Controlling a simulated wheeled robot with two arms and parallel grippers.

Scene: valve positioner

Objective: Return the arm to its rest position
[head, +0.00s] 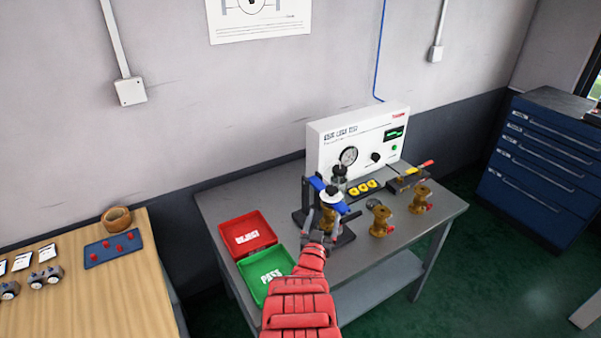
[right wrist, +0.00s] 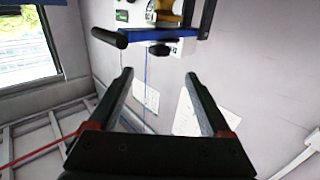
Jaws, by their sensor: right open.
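My right arm (head: 303,290) reaches up over the grey bench from the bottom. Its gripper (head: 313,222) is just in front of the test stand with the blue clamp (head: 317,184). In the right wrist view the right gripper (right wrist: 160,76) is open, with nothing between its fingers. The clamp's blue bar (right wrist: 178,34) and black handle (right wrist: 108,38) show beyond the fingertips. A brass valve (head: 337,206) sits in the stand, partly hidden by the gripper. My left gripper is not in view.
A red REJECT tray (head: 247,217) and green PASS tray (head: 290,260) lie left of the arm. Two brass valves (head: 380,220) (head: 420,199) stand to the right. A white test panel (head: 350,130) is behind. A wooden table (head: 100,290) is at left.

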